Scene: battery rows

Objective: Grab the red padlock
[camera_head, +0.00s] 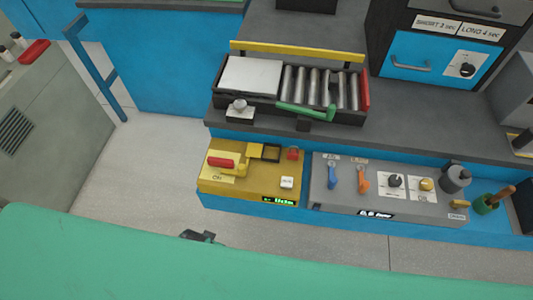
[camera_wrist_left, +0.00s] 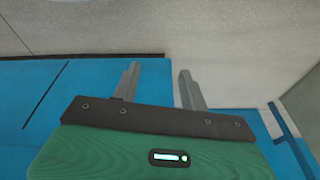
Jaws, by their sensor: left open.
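The padlock is not in the wrist view. A small dark part in the head view, below the yellow box, may belong to my left gripper. My right gripper is not in view.
The yellow box also carries a red-handled switch (camera_head: 221,162) and a white button (camera_head: 287,182). A grey control box (camera_head: 330,200) with levers and knobs stands to its right. Behind is a roller tray (camera_head: 345,116) with a green handle. Pale floor lies in front.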

